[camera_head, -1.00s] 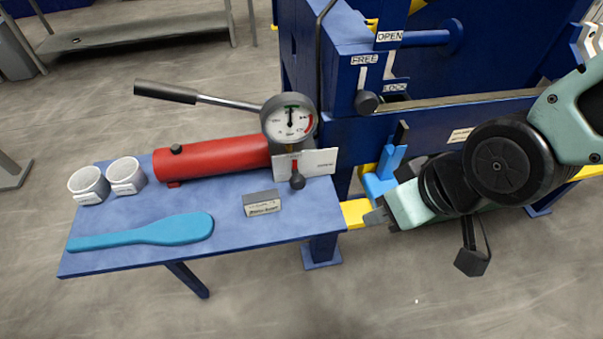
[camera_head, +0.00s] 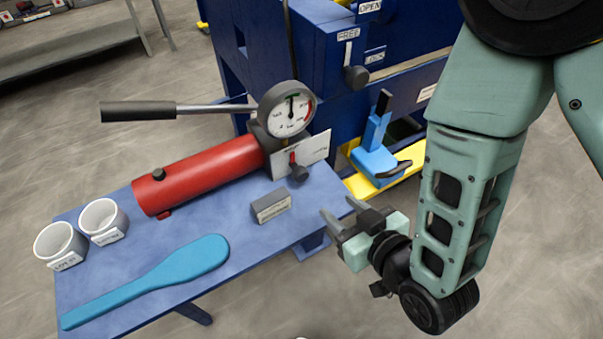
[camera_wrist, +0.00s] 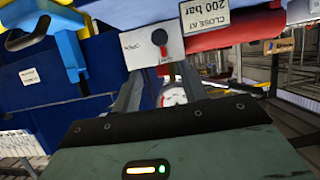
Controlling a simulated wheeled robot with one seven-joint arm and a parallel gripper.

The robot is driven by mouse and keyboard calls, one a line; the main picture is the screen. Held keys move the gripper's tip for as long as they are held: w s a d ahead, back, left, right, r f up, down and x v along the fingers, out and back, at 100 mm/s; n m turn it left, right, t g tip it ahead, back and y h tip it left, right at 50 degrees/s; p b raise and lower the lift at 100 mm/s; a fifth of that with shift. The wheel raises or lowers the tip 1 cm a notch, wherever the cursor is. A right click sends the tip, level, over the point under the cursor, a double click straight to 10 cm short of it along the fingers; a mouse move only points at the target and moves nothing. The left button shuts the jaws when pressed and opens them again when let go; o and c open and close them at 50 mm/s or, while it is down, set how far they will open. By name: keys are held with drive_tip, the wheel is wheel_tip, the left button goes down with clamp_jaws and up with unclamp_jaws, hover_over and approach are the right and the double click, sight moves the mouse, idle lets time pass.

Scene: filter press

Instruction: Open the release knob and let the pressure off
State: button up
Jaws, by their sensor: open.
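The release knob (camera_head: 299,173) is a dark ball on a short lever with a red part, in front of a white plate (camera_head: 302,154) at the right end of the red pump cylinder (camera_head: 205,174). The round gauge (camera_head: 287,108) sits above it; its needle points near the top. My gripper (camera_head: 340,221) is open and empty, to the lower right of the knob and apart from it, beside the blue table's right edge. In the wrist view the knob (camera_wrist: 159,37) shows ahead, beyond the finger tips, against the white plate (camera_wrist: 137,52).
A grey label block (camera_head: 271,206) stands on the blue table (camera_head: 240,243) near the knob. A blue scraper (camera_head: 160,273) and two white cups (camera_head: 103,221) lie to the left. A black pump handle (camera_head: 138,111) sticks out left. The blue press frame stands behind, with a blue-handled piece (camera_head: 375,160).

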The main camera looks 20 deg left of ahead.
sight(303, 176)
drive_tip(key=b+x, duration=0.5)
drive_tip(key=b, duration=0.6)
drive_tip(key=shift+f, duration=0.2)
drive_tip(key=shift+b, duration=0.65)
drive_tip(key=b, duration=0.3)
drive_tip(key=shift+w+a, duration=0.1)
drive_tip(key=p+x, duration=0.1)
drive_tip(key=x, duration=1)
drive_tip(key=shift+w+a, duration=0.2)
drive_tip(key=c, duration=0.7)
